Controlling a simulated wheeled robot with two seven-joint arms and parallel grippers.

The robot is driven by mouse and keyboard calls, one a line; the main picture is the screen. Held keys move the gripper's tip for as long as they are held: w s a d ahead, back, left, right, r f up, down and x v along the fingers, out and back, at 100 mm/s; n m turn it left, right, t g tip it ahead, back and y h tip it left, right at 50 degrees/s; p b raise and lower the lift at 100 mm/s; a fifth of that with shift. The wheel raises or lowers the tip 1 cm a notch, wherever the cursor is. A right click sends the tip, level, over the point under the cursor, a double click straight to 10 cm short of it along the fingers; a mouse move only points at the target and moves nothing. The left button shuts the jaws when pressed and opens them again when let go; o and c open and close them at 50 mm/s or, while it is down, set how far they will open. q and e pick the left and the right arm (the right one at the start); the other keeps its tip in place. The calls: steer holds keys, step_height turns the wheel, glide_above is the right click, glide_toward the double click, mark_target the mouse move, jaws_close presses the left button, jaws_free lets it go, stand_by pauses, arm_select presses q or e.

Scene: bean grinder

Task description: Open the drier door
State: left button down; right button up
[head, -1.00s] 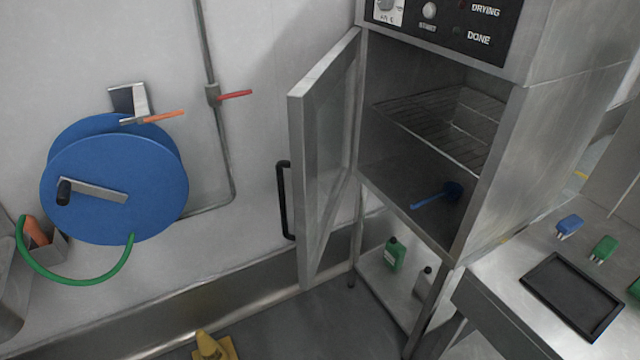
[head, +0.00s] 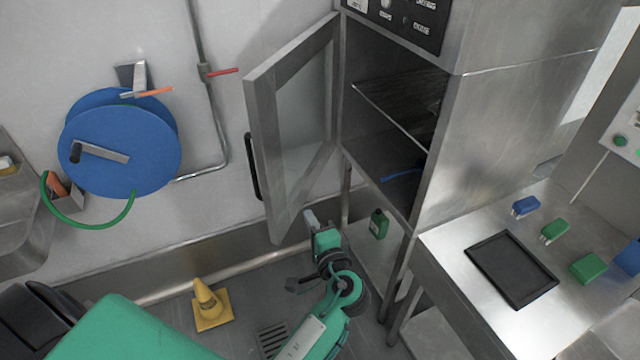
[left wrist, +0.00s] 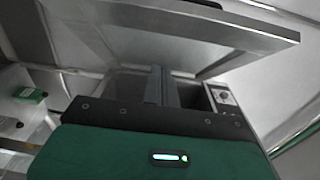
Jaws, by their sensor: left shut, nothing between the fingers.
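The drier (head: 520,110) is a tall steel cabinet at the upper right. Its glazed steel door (head: 262,130) stands wide open, swung out to the left, with a black bar handle (head: 252,167) on its outer side. Inside are a wire rack (head: 400,105) and a blue scoop-like tool (head: 402,174), partly hidden. My left gripper (head: 311,220) is shut and empty, low by the bottom edge of the door, on its inner side in the picture. In the left wrist view its closed fingers (left wrist: 160,84) point up toward the door's steel frame (left wrist: 190,18); contact cannot be told. My right gripper is not seen.
A steel bench (head: 450,270) with a black tray (head: 510,270) and small blue and green blocks stands at right. A green bottle (head: 378,224) sits on the shelf under the drier. A yellow cone (head: 209,305) stands on the floor. A blue hose reel (head: 120,145) is on the wall.

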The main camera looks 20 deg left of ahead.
arm_select(q)
step_height(320, 180, up, 2)
steer(key=p, duration=0.7)
glide_toward(274, 173)
steer(key=shift+y, duration=0.4)
steer(key=x, duration=0.5)
steer(key=shift+w+f, duration=0.2)
steer(key=shift+w, duration=0.25)
steer(key=shift+a+f, duration=0.1)
steer(key=shift+a, duration=0.1)
steer(key=shift+a, duration=0.1)
